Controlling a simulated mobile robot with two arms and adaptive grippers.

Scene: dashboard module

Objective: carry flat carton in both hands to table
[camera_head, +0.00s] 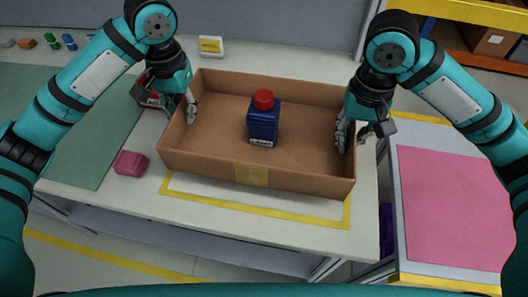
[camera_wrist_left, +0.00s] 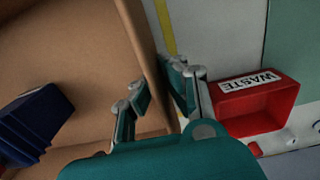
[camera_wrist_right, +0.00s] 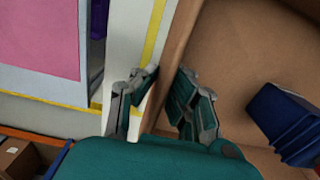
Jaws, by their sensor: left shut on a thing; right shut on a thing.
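The flat carton (camera_head: 210,161) is a brown open box over the table (camera_head: 130,190); I cannot tell whether it touches the top. A blue bottle with a red cap (camera_head: 263,122) stands inside it. My left gripper (camera_head: 180,108) is shut on the carton's left wall, one finger inside and one outside, as the left wrist view (camera_wrist_left: 160,95) shows. My right gripper (camera_head: 356,132) is shut on the right wall the same way, seen in the right wrist view (camera_wrist_right: 163,95). The carton looks roughly level.
A red WASTE bin (camera_wrist_left: 255,105) sits just outside the carton's left wall. A pink block (camera_head: 130,163) lies at the front left by a green mat (camera_head: 95,130). A yellow-framed outline (camera_head: 270,203) is partly under the carton. A pink-topped surface (camera_head: 450,205) stands right, across a gap.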

